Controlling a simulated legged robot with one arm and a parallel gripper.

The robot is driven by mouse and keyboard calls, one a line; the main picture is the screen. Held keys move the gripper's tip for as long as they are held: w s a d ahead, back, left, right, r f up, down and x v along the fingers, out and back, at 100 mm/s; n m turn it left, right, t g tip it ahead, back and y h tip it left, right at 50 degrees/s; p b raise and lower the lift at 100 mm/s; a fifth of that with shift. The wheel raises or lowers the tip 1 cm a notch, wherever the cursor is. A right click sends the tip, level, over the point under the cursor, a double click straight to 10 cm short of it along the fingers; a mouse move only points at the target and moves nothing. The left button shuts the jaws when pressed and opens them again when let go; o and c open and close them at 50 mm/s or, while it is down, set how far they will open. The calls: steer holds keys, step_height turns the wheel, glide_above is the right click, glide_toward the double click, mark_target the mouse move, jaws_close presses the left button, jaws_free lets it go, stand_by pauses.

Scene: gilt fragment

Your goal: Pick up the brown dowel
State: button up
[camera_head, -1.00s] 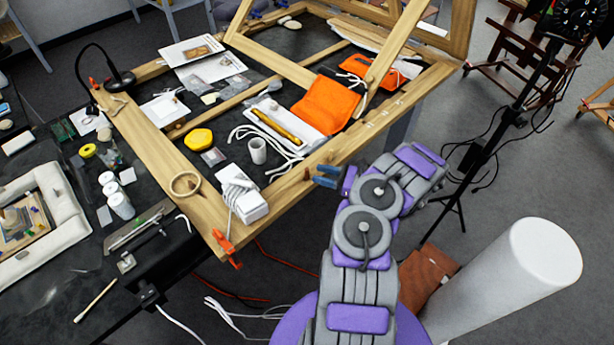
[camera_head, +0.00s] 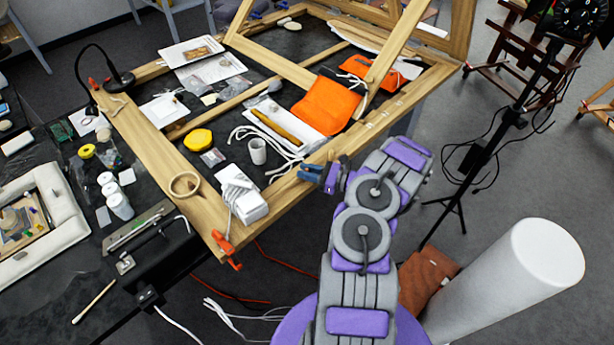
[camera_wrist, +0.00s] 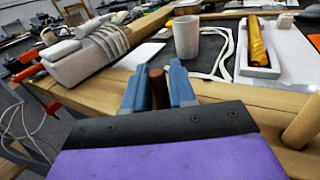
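My gripper (camera_head: 322,176) is at the near edge of the wooden frame on the table. In the wrist view its two blue fingers (camera_wrist: 158,88) stand close on either side of a dark reddish-brown dowel (camera_wrist: 158,90). I cannot make out the dowel in the head view.
A white block with cord (camera_head: 242,200), a white cup (camera_head: 257,151), a white tray with an amber rod (camera_head: 278,127) and an orange pouch (camera_head: 328,103) are nearby. A pale wooden cylinder (camera_wrist: 304,122) stands right of my gripper. A lamp stand (camera_head: 500,135) rises at right.

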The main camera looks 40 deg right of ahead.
mark_target(307, 169)
jaws_close()
steer(key=shift+r, duration=0.1)
steer(key=shift+r, duration=0.65)
step_height(307, 169, up, 2)
steer(key=shift+r+p, duration=0.15)
steer(key=shift+p, duration=0.15)
steer(key=s+a+r+p, duration=0.1)
steer(key=s+a+p, duration=0.1)
steer(key=s+a, duration=0.8)
steer(key=shift+s+a, duration=0.2)
steer(key=shift+s, duration=0.9)
